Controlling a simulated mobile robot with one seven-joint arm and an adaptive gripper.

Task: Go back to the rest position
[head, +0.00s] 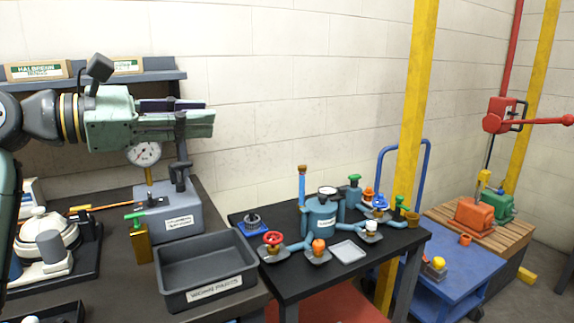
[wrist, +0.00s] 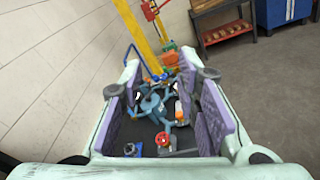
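My gripper (head: 208,117) is held up at the left in the head view, above the grey bin, and points to the right. In the wrist view my gripper (wrist: 166,100) has its two purple-padded fingers wide apart, with nothing held between them. Through the gap I see the black table with the blue pump unit and a red-handled valve (wrist: 163,139), well beyond the fingertips. No motor is in the gripper.
A dark grey bin (head: 205,298) stands on the left bench. The blue pump unit (head: 320,217) and several valves stand on the black table (head: 310,270). A blue cart (head: 455,280) and an orange motor (head: 474,215) on a pallet are farther right. A yellow post (head: 412,120) rises behind.

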